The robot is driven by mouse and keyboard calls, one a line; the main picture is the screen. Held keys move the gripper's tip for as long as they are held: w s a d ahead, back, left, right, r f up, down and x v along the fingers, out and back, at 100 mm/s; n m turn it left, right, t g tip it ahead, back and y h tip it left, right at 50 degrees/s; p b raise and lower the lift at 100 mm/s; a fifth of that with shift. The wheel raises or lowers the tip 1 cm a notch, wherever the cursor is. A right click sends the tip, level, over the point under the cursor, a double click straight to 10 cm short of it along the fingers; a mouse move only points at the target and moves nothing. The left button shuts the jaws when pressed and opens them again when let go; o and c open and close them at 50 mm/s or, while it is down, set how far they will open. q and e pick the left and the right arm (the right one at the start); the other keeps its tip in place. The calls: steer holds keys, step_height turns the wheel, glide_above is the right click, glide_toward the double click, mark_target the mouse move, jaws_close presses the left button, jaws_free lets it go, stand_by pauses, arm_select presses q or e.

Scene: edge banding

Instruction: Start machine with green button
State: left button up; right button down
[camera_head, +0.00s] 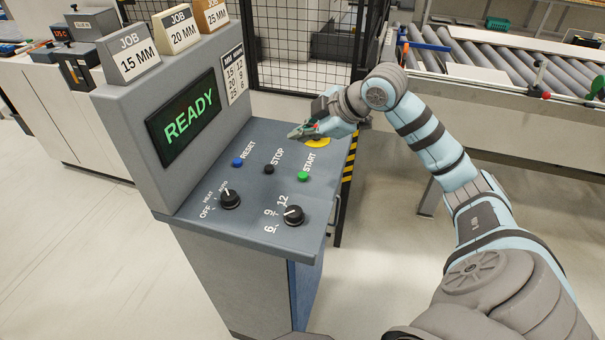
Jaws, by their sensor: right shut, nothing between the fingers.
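The green START button (303,176) sits on the sloped grey control panel (258,200), at its right side. My right gripper (292,134) is shut and empty. It hovers over the far part of the panel, beyond the START button and apart from it in the picture. It partly covers a yellow disc (318,142) whose middle is hidden. The display (185,118) above the panel reads READY in green. My left gripper is not in view.
The panel also has a blue RESET button (237,162), a black STOP button (268,169), a heat knob (229,199) and a numbered knob (293,215). JOB blocks (130,55) stand on top. A roller conveyor (490,60) and black mesh fence (300,50) lie behind.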

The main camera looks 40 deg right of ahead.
steer(key=b, duration=0.7)
glide_above(302, 177)
step_height(302, 177, down, 8)
steer(key=shift+f, duration=0.35)
steer(key=shift+f, duration=0.1)
stand_by(0.6)
steer(key=shift+f+b, duration=0.3)
steer(key=shift+b, duration=0.15)
